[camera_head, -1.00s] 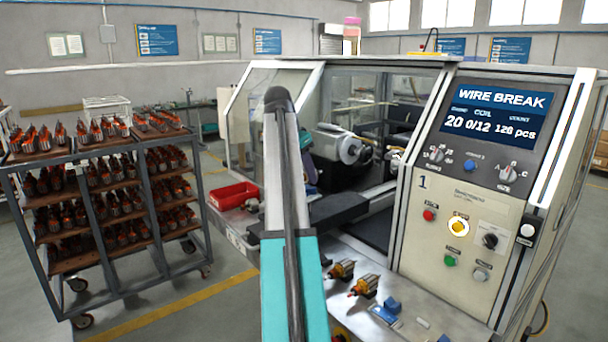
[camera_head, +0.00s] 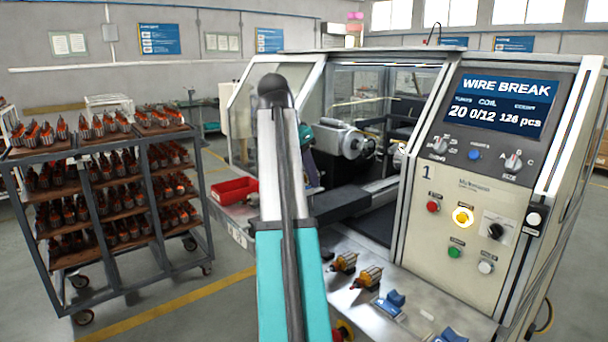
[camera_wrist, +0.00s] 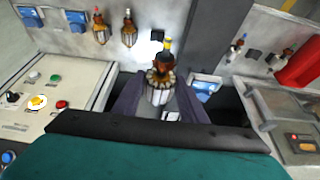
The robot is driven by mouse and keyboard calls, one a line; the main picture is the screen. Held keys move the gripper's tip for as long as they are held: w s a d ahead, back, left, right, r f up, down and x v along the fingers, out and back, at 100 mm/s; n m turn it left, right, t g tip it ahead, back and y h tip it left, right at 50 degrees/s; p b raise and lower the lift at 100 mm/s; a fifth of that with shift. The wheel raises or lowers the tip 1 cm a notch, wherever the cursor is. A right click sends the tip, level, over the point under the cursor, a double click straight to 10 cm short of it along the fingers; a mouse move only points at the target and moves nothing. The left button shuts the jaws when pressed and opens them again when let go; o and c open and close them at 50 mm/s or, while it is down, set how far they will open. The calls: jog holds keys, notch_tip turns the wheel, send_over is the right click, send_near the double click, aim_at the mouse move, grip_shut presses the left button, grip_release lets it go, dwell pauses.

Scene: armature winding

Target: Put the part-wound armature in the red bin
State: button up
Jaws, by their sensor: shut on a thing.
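The armature (camera_wrist: 159,80), with copper windings and a yellow-and-dark shaft end, stands between the fingers of my gripper (camera_wrist: 158,98) in the wrist view. My gripper is shut on it. The red bin (camera_head: 233,190) sits on the ledge at the left end of the winding machine in the head view. It also shows at the right edge of the wrist view (camera_wrist: 299,64), apart from the gripper. In the head view my arm hides the gripper and the held armature.
The winding machine (camera_head: 415,200) shows WIRE BREAK on its screen (camera_head: 503,103). Two armatures (camera_head: 343,262) (camera_head: 367,277) and blue blocks (camera_head: 390,305) lie on the front ledge. A rack (camera_head: 100,205) full of armatures stands left. Small parts (camera_wrist: 237,47) lie near the bin.

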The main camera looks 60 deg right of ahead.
dwell(0.4)
jog(key=w+a+f+n+t, duration=0.2)
jog(key=w+a+f+n, duration=0.4)
jog(key=w+a, duration=0.5)
jog(key=w+a+f+n+t, duration=0.2)
jog(key=w+a+f+n, duration=0.45)
jog(key=a, duration=0.65)
jog(key=w+a+f+n+y, duration=0.1)
jog(key=w+a+f+n, duration=0.1)
jog(key=a, duration=0.8)
jog(key=w+a+f+n+t+y, duration=0.1)
jog(key=a+f+n, duration=0.3)
jog(key=a, duration=0.6)
jog(key=w+a+f+n+t+y, duration=0.1)
jog(key=w+a+f+n+y, duration=0.1)
jog(key=a, duration=0.9)
notch_tip(320, 180, down, 4)
jog(key=shift+w+r+n, duration=0.2)
jog(key=shift+w+n, duration=0.35)
jog(key=shift+w, duration=0.5)
jog(key=shift+w, duration=0.1)
